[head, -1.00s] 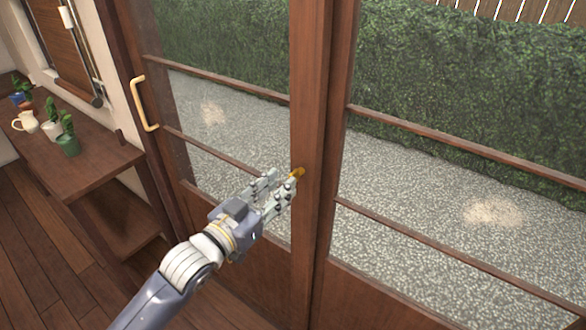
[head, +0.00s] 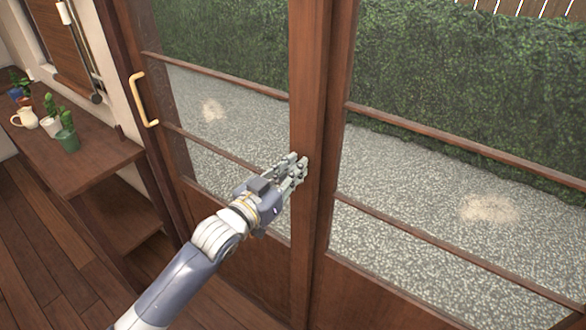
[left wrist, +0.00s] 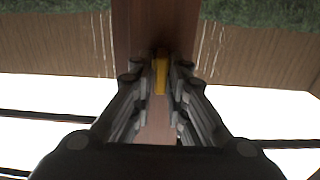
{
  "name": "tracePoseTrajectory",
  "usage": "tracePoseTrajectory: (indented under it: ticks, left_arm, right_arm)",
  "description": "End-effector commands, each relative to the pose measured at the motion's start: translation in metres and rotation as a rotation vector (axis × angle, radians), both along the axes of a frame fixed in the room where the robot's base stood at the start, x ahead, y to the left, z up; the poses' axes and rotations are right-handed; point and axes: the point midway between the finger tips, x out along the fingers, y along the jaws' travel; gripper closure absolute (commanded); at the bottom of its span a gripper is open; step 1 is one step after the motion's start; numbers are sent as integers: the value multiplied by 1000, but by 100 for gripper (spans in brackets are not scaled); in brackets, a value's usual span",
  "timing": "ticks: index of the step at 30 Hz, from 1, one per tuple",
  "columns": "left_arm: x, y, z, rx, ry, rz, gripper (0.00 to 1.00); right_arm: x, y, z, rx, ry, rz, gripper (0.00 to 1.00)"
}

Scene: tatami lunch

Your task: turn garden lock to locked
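The garden lock is a small yellow, brass-coloured piece on the dark wooden upright of the sliding door (head: 312,120). The garden lock (left wrist: 160,77) shows in the left wrist view as a narrow bar between the two fingers. My left gripper (head: 301,164) is at the door upright, with its fingers drawn in on both sides of the lock. In the left wrist view the fingertips sit against the lock's sides. In the head view the fingers hide the lock, so its angle cannot be told there. My right gripper is not in view.
A pale yellow door handle (head: 141,99) is on the left frame. A wooden shelf (head: 98,165) at the left carries a white jug (head: 26,118) and several potted plants, one in a green pot (head: 68,140). Gravel and a hedge lie behind the glass.

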Motion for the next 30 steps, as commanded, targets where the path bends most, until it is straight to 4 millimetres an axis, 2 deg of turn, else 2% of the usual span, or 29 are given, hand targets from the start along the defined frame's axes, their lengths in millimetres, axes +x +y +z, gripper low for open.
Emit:
tracePoseTrajectory:
  ticks: [14, 30]
  left_arm:
    - [-1, -1, 0, 56, -40, 0, 100]
    - [-4, -6, -1, 419, -305, 0, 100]
  right_arm:
    - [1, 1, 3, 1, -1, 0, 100]
    - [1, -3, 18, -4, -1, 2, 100]
